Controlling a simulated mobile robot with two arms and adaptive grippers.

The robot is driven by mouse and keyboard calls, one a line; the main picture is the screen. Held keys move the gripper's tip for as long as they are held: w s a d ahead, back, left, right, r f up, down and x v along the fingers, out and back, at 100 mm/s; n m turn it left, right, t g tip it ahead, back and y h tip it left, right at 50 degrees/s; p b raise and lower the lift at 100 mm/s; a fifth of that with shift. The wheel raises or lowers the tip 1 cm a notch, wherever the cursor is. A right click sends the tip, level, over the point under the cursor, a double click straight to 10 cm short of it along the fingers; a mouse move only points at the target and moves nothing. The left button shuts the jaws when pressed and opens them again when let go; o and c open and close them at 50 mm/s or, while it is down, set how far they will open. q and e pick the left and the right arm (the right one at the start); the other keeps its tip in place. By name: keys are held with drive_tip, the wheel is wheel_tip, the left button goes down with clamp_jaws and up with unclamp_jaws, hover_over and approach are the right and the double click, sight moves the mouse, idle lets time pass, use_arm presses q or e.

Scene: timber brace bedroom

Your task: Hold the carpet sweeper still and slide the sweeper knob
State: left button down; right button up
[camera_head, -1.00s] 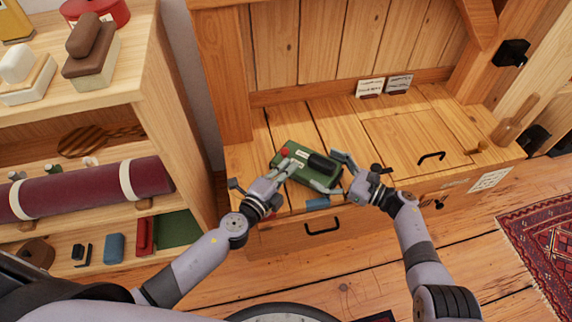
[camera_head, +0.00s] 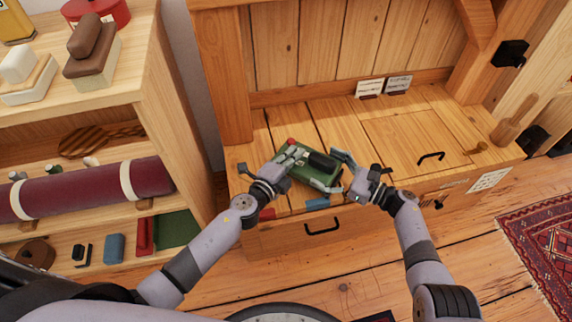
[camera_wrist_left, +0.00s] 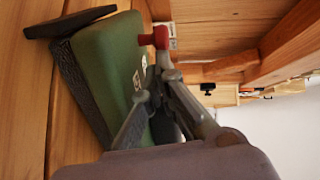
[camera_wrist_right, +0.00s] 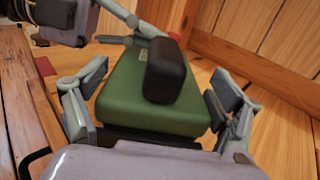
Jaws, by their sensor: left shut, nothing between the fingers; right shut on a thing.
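The carpet sweeper (camera_head: 318,179) is a green box with a black grip on top, lying on the wooden bench top. Its red sweeper knob (camera_head: 291,142) is at the far left end. My right gripper (camera_head: 338,173) is shut on the sweeper's near right end; in the right wrist view its fingers lie on either side of the green body (camera_wrist_right: 150,112). My left gripper (camera_head: 292,154) is shut with nothing between its fingers. In the left wrist view its tips (camera_wrist_left: 156,72) are right by the red knob (camera_wrist_left: 155,38); they seem to touch it.
A small blue block (camera_head: 317,203) and a red block (camera_head: 267,214) lie near the bench's front edge. Cards (camera_head: 383,87) stand at the back. A shelf (camera_head: 150,75) stands on the left. The bench top right of the sweeper is mostly clear.

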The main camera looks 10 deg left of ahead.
drive_tip(key=shift+s+f, duration=0.15)
drive_tip(key=shift+f, duration=0.45)
use_arm(q)
drive_tip(key=shift+s, duration=0.25)
drive_tip(key=v, duration=1.1)
drive_tip(key=shift+s+a+r, duration=0.1)
drive_tip(key=shift+s, duration=0.25)
use_arm(e)
drive_tip(key=shift+f, duration=0.1)
drive_tip(key=shift+d, duration=0.1)
drive_tip(key=o, duration=1.2)
use_arm(q)
drive_tip(key=shift+w, duration=0.1)
use_arm(e)
drive_tip(key=shift+o, duration=0.8)
drive_tip(key=shift+f, duration=0.1)
drive_tip(key=shift+o, duration=0.6)
drive_tip(key=shift+r, duration=0.3)
